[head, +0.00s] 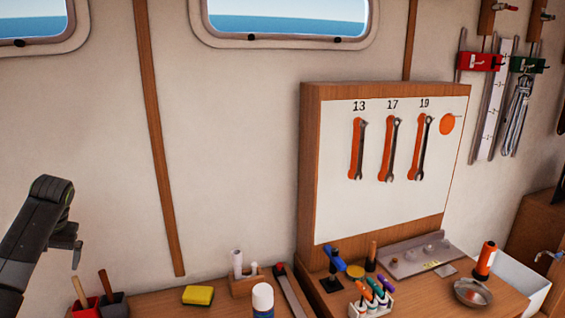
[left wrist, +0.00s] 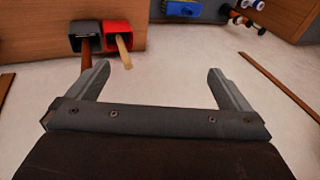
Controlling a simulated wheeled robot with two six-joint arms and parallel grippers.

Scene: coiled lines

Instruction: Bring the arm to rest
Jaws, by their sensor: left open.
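My left arm rises at the left edge of the head view. Its gripper (head: 77,257) hangs in front of the bare white wall, above and left of the bench. In the left wrist view the two fingers (left wrist: 157,80) stand wide apart with nothing between them. The gripper is open and empty. My right gripper is not in view.
A red holder (head: 80,308) and a grey holder (head: 117,305) with wooden-handled tools sit below the left gripper. A yellow sponge (head: 198,295), a white-capped bottle (head: 263,297) and pens (head: 373,293) are on the bench. A board (head: 340,215) holds three wrenches.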

